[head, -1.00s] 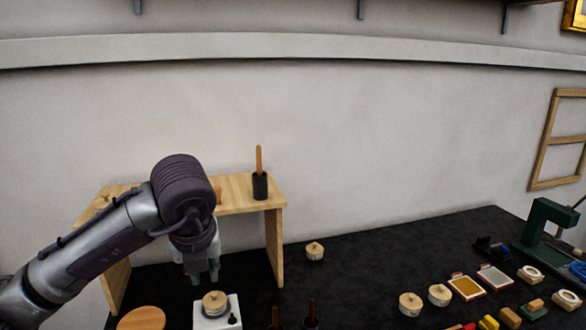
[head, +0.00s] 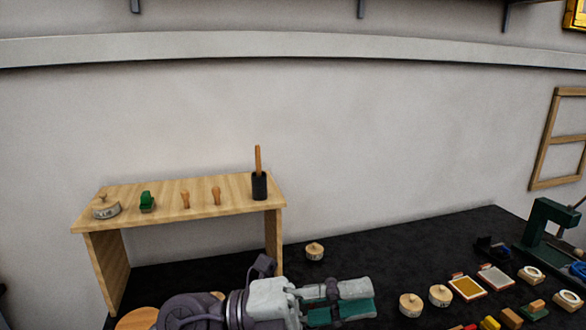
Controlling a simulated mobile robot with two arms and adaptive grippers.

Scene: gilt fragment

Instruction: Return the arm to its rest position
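My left arm lies across the bottom of the head view, with its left gripper (head: 352,298) pointing right, low over the black table. My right gripper is not in view.
A wooden shelf (head: 235,190) stands behind the arm, bearing a dark cup (head: 260,186), a green item (head: 147,201) and a round knobbed weight (head: 105,208). Round knobbed pieces (head: 315,251) (head: 411,303) (head: 440,295) lie on the black table (head: 385,250) near the gripper.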

